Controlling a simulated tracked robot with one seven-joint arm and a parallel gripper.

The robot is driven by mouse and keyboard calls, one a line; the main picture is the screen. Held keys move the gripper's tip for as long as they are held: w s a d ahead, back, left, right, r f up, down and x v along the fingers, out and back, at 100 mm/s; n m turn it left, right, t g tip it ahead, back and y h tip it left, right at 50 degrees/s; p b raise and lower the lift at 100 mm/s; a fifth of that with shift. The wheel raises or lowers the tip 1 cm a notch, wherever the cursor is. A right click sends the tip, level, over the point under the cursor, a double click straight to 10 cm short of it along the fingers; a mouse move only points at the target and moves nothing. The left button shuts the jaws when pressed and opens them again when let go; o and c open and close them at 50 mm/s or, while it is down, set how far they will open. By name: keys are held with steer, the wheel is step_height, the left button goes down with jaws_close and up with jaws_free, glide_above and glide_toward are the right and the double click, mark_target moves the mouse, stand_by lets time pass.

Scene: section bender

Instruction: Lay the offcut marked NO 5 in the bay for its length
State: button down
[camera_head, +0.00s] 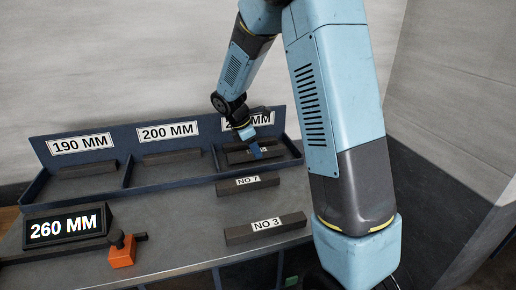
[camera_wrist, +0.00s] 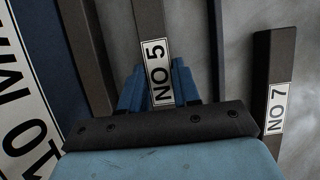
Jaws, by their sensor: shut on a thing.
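My gripper (camera_head: 256,151) is shut on the offcut marked NO 5 (camera_wrist: 150,22). Its blue fingers (camera_wrist: 158,88) sit on both sides of the bar at its label. The held bar is level at the right-hand bay of the dark blue rack (camera_head: 127,172), between another dark bar (camera_wrist: 85,50) and the bay's front wall (camera_wrist: 216,45). I cannot tell whether it touches the bay floor. The label of this bay (camera_head: 264,118) is partly hidden by my arm; in the wrist view its end reads 10 MM (camera_wrist: 22,130). The other bays read 190 MM (camera_head: 82,143) and 200 MM (camera_head: 168,131).
Offcuts NO 7 (camera_head: 247,187) and NO 3 (camera_head: 266,228) lie on the grey bench in front of the rack. Dark bars lie in the 190 MM and 200 MM bays. A black display (camera_head: 68,226) reads 260 MM, beside an orange block (camera_head: 122,257) with a black knob.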

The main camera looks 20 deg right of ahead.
steer(key=shift+f, duration=0.45)
stand_by(0.3)
steer(key=c, duration=0.7)
jaws_free()
steer(key=shift+c, duration=0.2)
steer(key=v, duration=1.4)
steer(key=s+d+r+m+t+y, duration=0.1)
steer(key=s+d+r+m, duration=0.3)
steer(key=s, duration=0.4)
steer(key=s+d+r+m+t+y, duration=0.1)
steer(key=s+d+r+m+y, duration=0.1)
steer(key=s+r+m, duration=0.4)
steer(key=s+d+f+m+t+y, duration=0.1)
steer(key=s+m+t, duration=0.2)
steer(key=s+m, duration=0.5)
steer(key=s, duration=0.8)
steer(key=shift+f+t, duration=0.3)
